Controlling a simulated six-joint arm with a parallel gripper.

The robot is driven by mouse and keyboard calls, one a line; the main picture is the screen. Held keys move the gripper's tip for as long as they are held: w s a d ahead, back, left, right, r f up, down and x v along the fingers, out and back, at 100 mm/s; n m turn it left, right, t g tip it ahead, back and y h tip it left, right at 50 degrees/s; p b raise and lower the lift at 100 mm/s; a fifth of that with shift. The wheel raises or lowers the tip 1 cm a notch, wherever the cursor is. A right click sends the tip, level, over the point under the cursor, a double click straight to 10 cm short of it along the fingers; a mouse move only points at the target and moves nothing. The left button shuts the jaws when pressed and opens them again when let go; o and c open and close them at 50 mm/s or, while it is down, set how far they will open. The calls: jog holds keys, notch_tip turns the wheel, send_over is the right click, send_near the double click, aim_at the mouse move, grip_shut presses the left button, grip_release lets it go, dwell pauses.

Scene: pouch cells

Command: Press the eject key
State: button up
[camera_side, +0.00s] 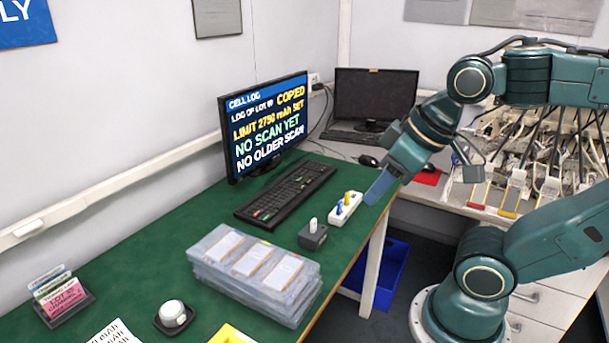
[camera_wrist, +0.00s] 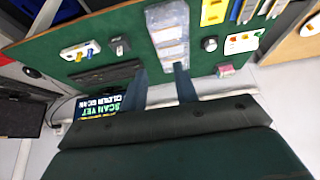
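No key with a readable eject label shows in either view. A white block (camera_side: 345,209) with blue and yellow pegs or keys stands on the green table near its right edge; it also shows in the wrist view (camera_wrist: 80,51). A dark block with a white knob (camera_side: 313,235) stands in front of it. A black keyboard (camera_side: 286,193) with a few coloured keys lies behind them. A round white button on a dark base (camera_side: 172,315) is near the front. My gripper (camera_side: 380,188) is above the table's right edge, right of the white block. Its fingers (camera_wrist: 162,84) are apart and empty.
A monitor (camera_side: 264,125) showing a cell log stands behind the keyboard. Stacked clear trays with pouch cells (camera_side: 253,268) lie at the front of the table. A card holder (camera_side: 62,297) stands at left. A blue bin (camera_side: 385,275) sits below the table's right edge.

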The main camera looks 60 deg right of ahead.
grip_shut()
dwell(1.2)
